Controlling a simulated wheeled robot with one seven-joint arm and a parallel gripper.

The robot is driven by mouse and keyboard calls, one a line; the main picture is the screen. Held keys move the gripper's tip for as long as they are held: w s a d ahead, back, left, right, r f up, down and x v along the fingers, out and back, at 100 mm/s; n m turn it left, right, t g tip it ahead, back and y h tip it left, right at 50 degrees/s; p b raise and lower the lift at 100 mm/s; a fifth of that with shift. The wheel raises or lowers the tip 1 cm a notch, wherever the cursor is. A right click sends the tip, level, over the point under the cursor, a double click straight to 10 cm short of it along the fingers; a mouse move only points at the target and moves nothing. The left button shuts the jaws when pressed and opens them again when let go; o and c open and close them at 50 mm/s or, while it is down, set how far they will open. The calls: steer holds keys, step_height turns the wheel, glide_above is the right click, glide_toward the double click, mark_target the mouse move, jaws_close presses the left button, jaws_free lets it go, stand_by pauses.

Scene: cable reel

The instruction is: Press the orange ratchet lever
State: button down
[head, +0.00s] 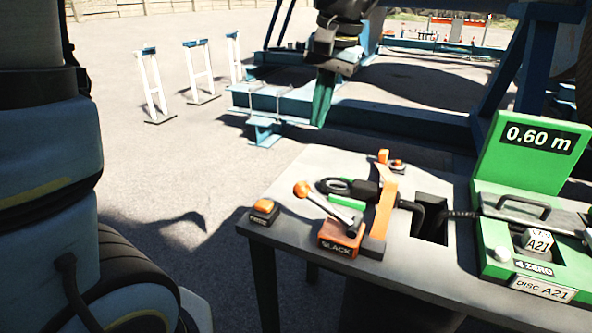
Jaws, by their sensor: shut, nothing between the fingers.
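A lever with a pale metal arm and an orange knob (302,189) rises to the left from an orange block marked SLACK (338,236). The block sits near the front edge of the grey table (290,222). I cannot tell for certain which orange part is the ratchet lever. My gripper (328,66), dark and pointing down at the top centre, is shut and empty. In the picture it is well above the table, apart from the lever; its fingertips are hard to make out.
An orange push button (263,207) sits at the table's left corner. A black-lined opening (430,218) lies right of the bracket. A green meter reading 0.60 m (530,150) stands at right. A blue steel frame (290,104) and white stands (200,72) are behind.

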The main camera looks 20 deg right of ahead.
mark_target(297, 184)
steer(key=f, duration=0.4)
steer(key=w+a+f+p, duration=0.1)
steer(key=f, duration=0.4)
steer(key=w+f+p, duration=0.1)
steer(key=f, duration=0.3)
steer(key=shift+w+a+f, duration=0.1)
steer(key=shift+a+f, duration=0.2)
steer(key=shift+f, duration=0.1)
steer(key=shift+a, duration=0.1)
steer(key=shift+w+a+f+g+h+p, duration=0.35)
steer(key=shift+f+g+p, duration=0.1)
steer(key=shift+p, duration=0.15)
steer(key=shift+w+a+f+g+h+p, duration=0.25)
steer(key=shift+f+p, duration=0.15)
steer(key=shift+f, duration=0.1)
steer(key=shift+h, duration=0.3)
steer(key=f, duration=0.1)
steer(key=a+f+b, duration=0.1)
steer(key=w+f, duration=0.1)
steer(key=f, duration=0.1)
steer(key=shift+a, duration=0.2)
steer(key=shift+f+b, duration=0.1)
steer(key=shift+b, duration=0.2)
